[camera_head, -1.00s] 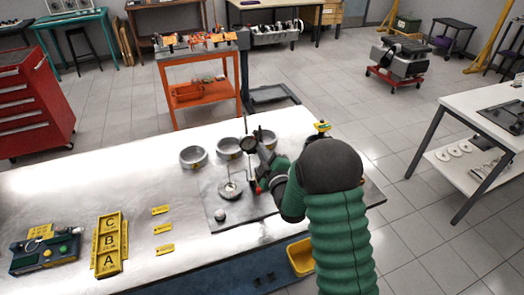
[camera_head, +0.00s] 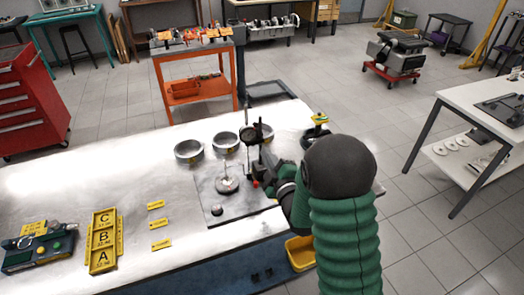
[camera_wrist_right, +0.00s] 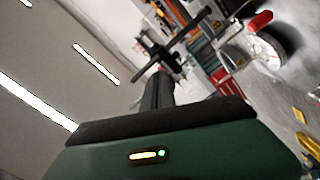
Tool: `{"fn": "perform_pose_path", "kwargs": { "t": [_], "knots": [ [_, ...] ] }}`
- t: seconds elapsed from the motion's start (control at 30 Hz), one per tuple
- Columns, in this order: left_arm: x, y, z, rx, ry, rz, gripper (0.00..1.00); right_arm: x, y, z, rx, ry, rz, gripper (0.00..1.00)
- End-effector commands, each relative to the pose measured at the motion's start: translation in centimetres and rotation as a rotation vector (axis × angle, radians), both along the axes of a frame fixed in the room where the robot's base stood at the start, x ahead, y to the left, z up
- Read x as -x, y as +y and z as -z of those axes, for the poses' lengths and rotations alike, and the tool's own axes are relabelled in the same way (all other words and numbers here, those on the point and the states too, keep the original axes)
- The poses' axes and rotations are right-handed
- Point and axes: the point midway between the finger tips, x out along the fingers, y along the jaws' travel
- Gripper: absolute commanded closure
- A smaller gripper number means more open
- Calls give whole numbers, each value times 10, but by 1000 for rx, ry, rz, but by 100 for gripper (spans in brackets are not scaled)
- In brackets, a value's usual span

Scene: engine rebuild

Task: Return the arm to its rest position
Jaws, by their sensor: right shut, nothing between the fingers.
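My right arm (camera_head: 340,215), with a green ribbed sleeve and dark joint cover, reaches in from the bottom right over the workbench. My right gripper (camera_head: 257,150) is above the grey plate on the bench, close to the dial gauge stand, and partly hidden by my own wrist. It is shut and empty. In the right wrist view the dark fingers (camera_wrist_right: 157,90) point up the picture, with a dark stand-like part beyond them. My left gripper is not in view.
The metal workbench (camera_head: 130,185) holds several metal rings (camera_head: 189,150), a yellow A-B-C tray (camera_head: 102,240), yellow labels (camera_head: 160,224) and a green control box (camera_head: 38,248). A yellow bin (camera_head: 300,254) is at the front edge. An orange cart (camera_head: 190,70) stands behind.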

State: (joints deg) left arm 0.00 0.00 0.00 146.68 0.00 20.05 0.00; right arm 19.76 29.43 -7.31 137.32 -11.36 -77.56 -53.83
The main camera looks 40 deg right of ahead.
Motion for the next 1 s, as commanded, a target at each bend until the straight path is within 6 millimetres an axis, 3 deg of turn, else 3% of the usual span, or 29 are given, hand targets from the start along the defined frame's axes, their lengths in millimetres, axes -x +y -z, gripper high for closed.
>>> {"fn": "perform_pose_path", "kwargs": {
  "t": [0.23, 0.37, 0.47, 0.6, 0.7, 0.83, 1.0],
  "knots": [
    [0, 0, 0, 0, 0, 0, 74, -1, 6, 6, -42, 33, -5, 100],
    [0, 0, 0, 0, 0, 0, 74, 2, 38, 35, -261, 202, -1, 100],
    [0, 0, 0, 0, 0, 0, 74, 26, 81, 70, -513, 418, 46, 100],
    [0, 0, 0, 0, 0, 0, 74, 95, 142, 109, -810, 737, 200, 100],
    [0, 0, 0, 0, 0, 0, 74, 149, 172, 121, -937, 915, 335, 100],
    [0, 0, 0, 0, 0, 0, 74, 193, 190, 125, -1006, 1042, 456, 100],
    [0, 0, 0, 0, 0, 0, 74, 204, 193, 126, -1019, 1071, 489, 100]
  ]
}}
